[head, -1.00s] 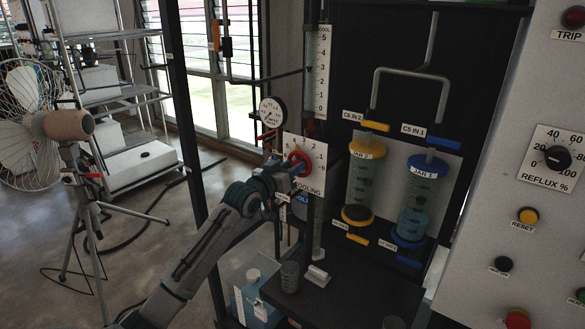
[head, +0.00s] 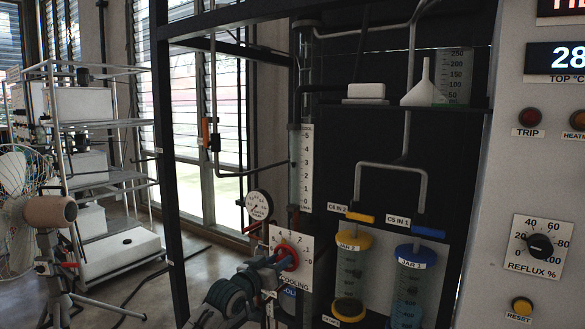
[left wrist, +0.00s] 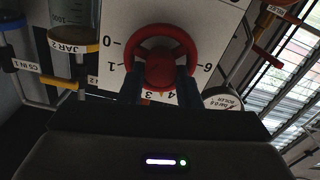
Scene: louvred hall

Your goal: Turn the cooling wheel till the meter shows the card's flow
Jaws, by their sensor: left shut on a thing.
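The red cooling wheel (head: 287,257) sits on a white numbered plate (head: 304,271) marked COOLING in the head view. My left gripper (head: 279,261) is shut on the wheel's rim. In the left wrist view both fingers reach the red wheel (left wrist: 161,62), and the plate's numbers show around it. A tall flow meter (head: 302,165) with a scale to 5 stands above the plate; its reading is too small to tell. I cannot make out a card with a flow on it. My right gripper is not in view.
A round gauge (head: 259,205) is left of the plate. Two jars, yellow-capped (head: 350,262) and blue-capped (head: 409,280), stand to the right. A panel with a reflux knob (head: 540,246) is far right. A fan (head: 20,185) and shelves (head: 105,175) are at left.

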